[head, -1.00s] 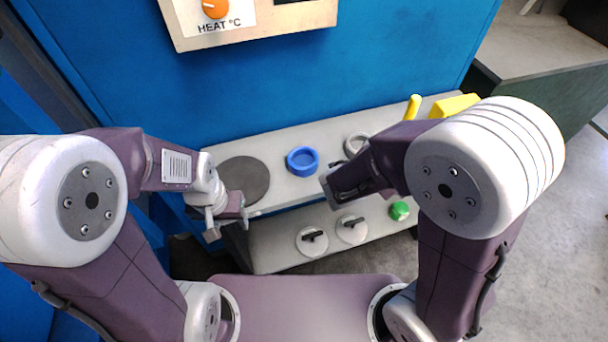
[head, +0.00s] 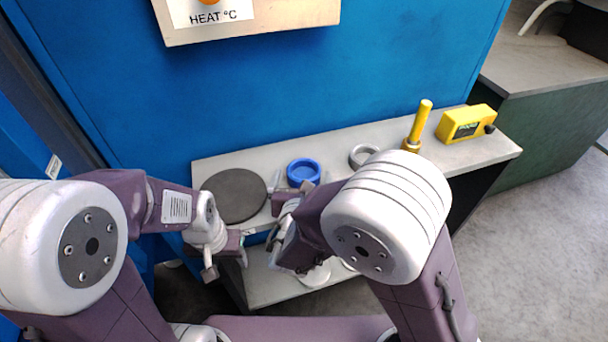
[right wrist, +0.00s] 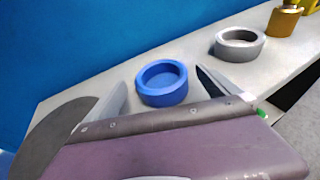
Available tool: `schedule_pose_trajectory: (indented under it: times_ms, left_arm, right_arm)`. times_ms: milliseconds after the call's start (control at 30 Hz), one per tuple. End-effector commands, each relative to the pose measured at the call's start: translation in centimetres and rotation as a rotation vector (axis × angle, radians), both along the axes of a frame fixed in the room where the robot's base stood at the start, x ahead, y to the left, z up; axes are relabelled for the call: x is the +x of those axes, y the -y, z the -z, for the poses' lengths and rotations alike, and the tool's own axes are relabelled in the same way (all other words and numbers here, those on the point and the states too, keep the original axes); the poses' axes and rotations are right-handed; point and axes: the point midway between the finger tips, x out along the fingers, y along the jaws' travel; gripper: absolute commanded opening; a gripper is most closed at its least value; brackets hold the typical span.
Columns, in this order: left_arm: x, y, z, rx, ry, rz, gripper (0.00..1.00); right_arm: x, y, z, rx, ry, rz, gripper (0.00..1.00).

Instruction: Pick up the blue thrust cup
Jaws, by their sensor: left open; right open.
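The blue thrust cup (head: 303,172) is a short round cup with a hollow top, upright on the grey bench (head: 335,149). My right gripper (head: 299,184) is open at the cup's near side. In the right wrist view the blue cup (right wrist: 162,84) sits between and slightly beyond the two spread fingers, with visible gaps on both sides. I cannot tell how high the fingers are above the bench. My left gripper (head: 230,262) is open and empty, low at the bench's front edge, left of the cup.
A dark round pad (head: 234,195) lies left of the cup. A grey ring (head: 364,156), a yellow-handled tool (head: 418,122) and a yellow meter (head: 466,124) stand to the right. The blue wall (head: 300,90) rises behind. A lower shelf is partly hidden by my arms.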

Motion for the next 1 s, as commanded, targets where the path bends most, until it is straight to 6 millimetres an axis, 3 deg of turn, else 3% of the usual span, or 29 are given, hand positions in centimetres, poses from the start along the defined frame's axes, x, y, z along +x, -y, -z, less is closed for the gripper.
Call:
schedule_pose_trajectory:
  times_ms: [200, 467, 767, 1000]
  left_arm:
    - [0.0, 0.0, 0.0, 0.000, 0.000, 0.000, 0.54]
    - [0.0, 0.0, 0.0, 0.000, 0.000, 0.000, 0.54]
    - [0.0, 0.0, 0.0, 0.000, 0.000, 0.000, 0.54]
    - [0.0, 0.0, -0.1, 0.000, 0.000, 0.000, 0.54]
  right_arm:
    - [3.5, 0.4, 1.2, 0.002, -0.001, 0.005, 1.00]
    - [4.0, 0.4, 1.3, 0.001, -0.001, 0.000, 1.00]
    - [3.9, 0.4, 1.3, 0.001, -0.001, 0.000, 0.19]
    - [4.0, 0.3, 1.2, 0.002, 0.000, 0.001, 0.19]
